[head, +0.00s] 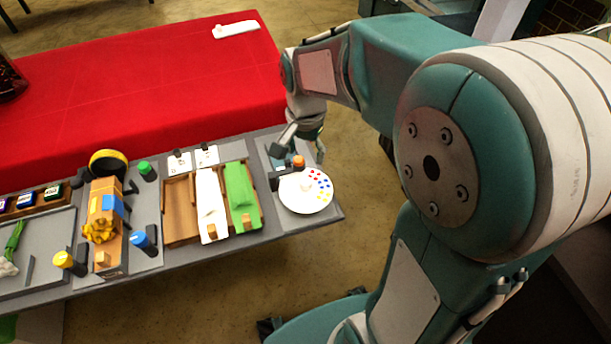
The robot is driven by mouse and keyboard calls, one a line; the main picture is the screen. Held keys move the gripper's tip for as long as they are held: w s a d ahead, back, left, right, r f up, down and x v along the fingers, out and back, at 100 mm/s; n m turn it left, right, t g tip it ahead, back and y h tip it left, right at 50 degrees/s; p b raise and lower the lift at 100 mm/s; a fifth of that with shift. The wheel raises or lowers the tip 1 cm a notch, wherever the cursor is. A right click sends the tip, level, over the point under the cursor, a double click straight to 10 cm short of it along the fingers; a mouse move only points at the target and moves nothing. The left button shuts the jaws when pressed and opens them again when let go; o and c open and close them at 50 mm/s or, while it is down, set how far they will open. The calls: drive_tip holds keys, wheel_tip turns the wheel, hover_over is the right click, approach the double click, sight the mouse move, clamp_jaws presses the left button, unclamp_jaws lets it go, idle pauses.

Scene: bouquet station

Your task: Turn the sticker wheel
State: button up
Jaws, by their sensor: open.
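The sticker wheel (306,191) is a white disc with small red, yellow and blue dots, lying at the right end of the grey station table. An orange knob-like part (298,161) stands at its back edge, beside a dark bracket. My gripper (298,150) is open, just above and behind the wheel, with its fingers near the orange part. I cannot tell whether a finger touches it. My arm comes in from the right, and part of the gripper is hidden behind its own links.
Blue (142,243), yellow (66,260) and green (147,170) capped items stand farther left. A red-covered table (140,90) lies behind.

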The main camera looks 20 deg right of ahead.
sight(306, 180)
wheel_tip(306, 180, down, 10)
drive_tip(key=shift+r, duration=0.2)
drive_tip(key=shift+c, duration=0.3)
clamp_jaws()
